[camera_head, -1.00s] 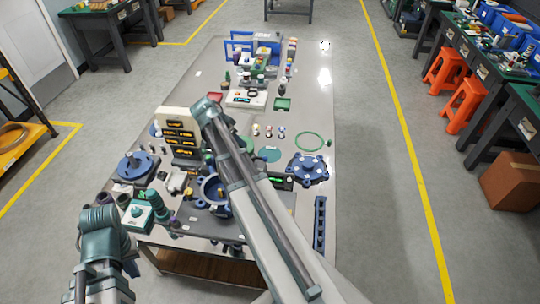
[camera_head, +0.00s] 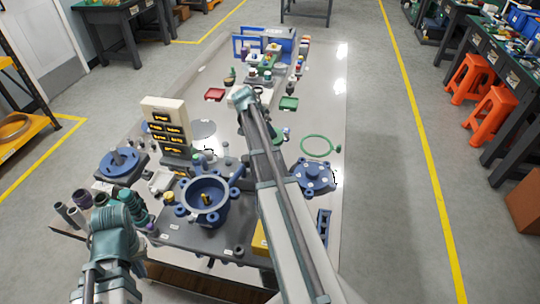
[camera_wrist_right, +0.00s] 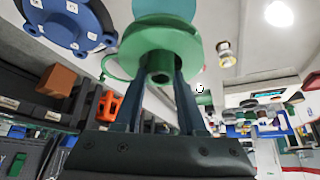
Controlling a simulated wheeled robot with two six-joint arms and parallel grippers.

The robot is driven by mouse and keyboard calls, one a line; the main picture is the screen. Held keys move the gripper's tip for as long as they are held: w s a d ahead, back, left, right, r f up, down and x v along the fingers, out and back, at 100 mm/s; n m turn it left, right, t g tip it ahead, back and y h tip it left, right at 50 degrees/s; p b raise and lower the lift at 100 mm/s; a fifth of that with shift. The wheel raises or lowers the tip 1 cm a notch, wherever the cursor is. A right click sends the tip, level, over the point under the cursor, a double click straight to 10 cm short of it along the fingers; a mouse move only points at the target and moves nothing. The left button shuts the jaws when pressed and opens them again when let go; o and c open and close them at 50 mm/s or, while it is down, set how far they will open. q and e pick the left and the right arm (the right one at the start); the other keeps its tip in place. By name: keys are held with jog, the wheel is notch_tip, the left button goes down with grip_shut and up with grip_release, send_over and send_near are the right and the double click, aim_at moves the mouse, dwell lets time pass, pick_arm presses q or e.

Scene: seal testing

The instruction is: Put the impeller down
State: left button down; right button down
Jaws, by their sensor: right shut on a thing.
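In the right wrist view my right gripper (camera_wrist_right: 157,80) is shut on the green impeller (camera_wrist_right: 160,45), a round disc with a short hub between the fingers. A paler green round surface (camera_wrist_right: 165,8) shows just beyond it; I cannot tell if they touch. In the head view my right arm hides the right gripper and most of what it holds. The blue pump housing (camera_head: 207,195) stands open at the near left of the table. My left arm shows at the lower left, but its gripper jaws do not show.
A blue bolted cover (camera_head: 312,177) and a green ring (camera_head: 318,145) lie right of my right arm. A red tray (camera_head: 215,95) and a green tray (camera_head: 289,103) lie farther back. The table's right strip is largely clear.

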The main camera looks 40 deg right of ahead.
notch_tip(320, 180, down, 6)
jog(key=b, duration=0.5)
jog(key=shift+b, duration=0.3)
jog(key=shift+f, duration=0.1)
notch_tip(320, 180, down, 4)
jog(key=b, duration=0.3)
jog(key=shift+r+b, duration=0.2)
jog(key=shift+b, duration=0.2)
jog(key=shift+f, duration=0.15)
jog(key=shift+c, duration=2.4)
grip_release()
